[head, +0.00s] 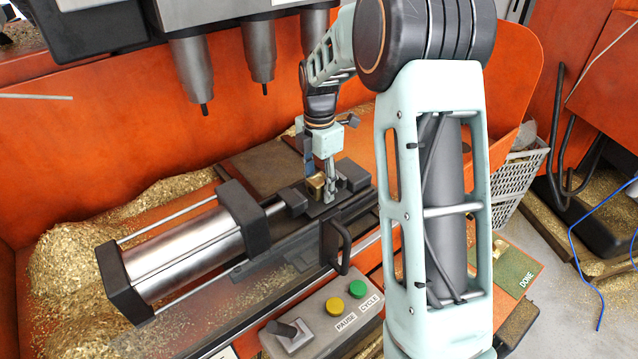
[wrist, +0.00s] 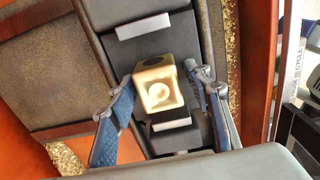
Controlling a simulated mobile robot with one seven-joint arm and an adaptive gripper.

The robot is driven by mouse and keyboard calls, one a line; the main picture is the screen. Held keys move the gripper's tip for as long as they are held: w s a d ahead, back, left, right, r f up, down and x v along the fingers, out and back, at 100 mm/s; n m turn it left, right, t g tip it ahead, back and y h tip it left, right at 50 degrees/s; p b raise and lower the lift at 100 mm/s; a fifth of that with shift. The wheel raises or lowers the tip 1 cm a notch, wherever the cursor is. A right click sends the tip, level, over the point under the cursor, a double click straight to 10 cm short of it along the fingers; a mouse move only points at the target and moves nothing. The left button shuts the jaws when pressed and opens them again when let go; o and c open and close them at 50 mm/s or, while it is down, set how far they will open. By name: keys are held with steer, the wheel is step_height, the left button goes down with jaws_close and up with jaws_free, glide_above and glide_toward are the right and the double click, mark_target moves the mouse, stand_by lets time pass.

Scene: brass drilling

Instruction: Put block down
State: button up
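The brass block (wrist: 157,76) is a small gold cube with a round hole in its facing side. In the wrist view it sits between two dark vise jaws, over the fixture, and my gripper (wrist: 158,82) has one blue-padded finger on each side of it. Narrow gaps seem to show between the fingers and the block. In the head view the block (head: 316,185) is at the vise (head: 352,174), with my gripper (head: 321,178) pointing down around it. My fingers partly hide the block there. I cannot tell whether its underside rests fully on the fixture.
Drill spindles (head: 262,62) hang above at the back left. A steel cylinder (head: 185,248) lies left of the vise. A control box (head: 325,315) with yellow and green buttons stands in front. A green DONE pad (head: 513,266) is at the right. Brass chips (head: 75,250) heap at left.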

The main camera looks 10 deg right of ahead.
mark_target(319, 179)
step_height(319, 179, up, 12)
steer(key=shift+r, duration=0.15)
stand_by(0.6)
